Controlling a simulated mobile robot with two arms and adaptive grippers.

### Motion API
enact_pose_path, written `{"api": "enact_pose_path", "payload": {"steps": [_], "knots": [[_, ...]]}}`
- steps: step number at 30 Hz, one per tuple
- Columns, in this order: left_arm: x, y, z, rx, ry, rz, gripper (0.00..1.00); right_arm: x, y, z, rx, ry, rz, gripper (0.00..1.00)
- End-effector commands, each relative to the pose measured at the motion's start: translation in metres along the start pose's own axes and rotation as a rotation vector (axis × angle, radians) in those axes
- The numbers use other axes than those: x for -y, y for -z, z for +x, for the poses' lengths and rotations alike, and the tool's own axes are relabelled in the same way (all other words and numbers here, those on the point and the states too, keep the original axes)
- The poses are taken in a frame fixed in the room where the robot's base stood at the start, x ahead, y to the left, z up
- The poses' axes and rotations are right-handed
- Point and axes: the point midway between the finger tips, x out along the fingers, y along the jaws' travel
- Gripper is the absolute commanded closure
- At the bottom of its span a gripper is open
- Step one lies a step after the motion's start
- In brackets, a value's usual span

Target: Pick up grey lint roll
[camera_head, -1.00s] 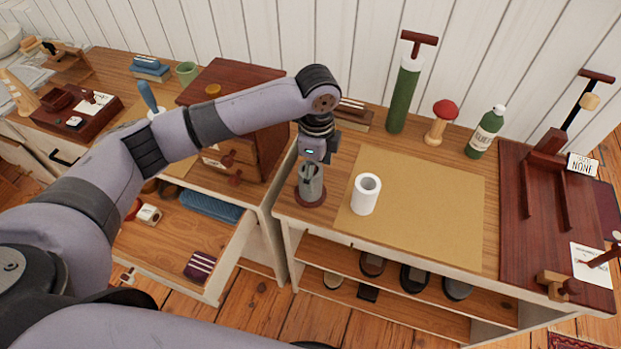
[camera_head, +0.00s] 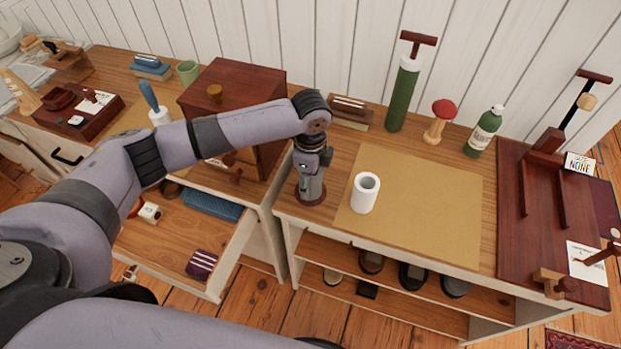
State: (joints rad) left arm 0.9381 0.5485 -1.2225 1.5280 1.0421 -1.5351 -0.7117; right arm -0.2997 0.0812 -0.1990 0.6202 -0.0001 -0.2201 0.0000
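A small grey cylinder on a round dark-red base, which looks like the grey lint roll (camera_head: 311,187), stands upright near the left front corner of the right-hand table (camera_head: 336,165). My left gripper (camera_head: 312,168) points down right over it and hides its upper part. I cannot tell whether the fingers are around the roll or touching it, nor how far they are open. A white hollow roll (camera_head: 364,193) stands upright to the right, on the tan mat's left edge. My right gripper is not in view.
The tan mat (camera_head: 425,205) is otherwise clear. A green cylinder (camera_head: 403,95), a red-topped wooden piece (camera_head: 439,122) and a green bottle (camera_head: 484,131) stand behind it. A dark-red cabinet (camera_head: 250,90) is left of the gripper, above an open drawer (camera_head: 180,245).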

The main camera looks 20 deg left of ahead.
Motion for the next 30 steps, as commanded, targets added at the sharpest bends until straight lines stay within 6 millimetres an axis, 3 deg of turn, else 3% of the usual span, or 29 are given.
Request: {"api": "enact_pose_path", "payload": {"steps": [15, 25, 30], "knots": [[0.000, 0.000, 0.000, 0.000, 0.000, 0.000, 0.86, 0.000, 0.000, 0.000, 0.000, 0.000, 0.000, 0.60], [0.000, 0.000, -0.003, 0.000, 0.001, 0.000, 0.87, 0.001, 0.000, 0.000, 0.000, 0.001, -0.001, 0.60], [0.001, 0.000, -0.017, -0.002, 0.002, 0.000, 0.87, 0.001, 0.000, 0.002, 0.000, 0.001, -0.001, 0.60]]}}
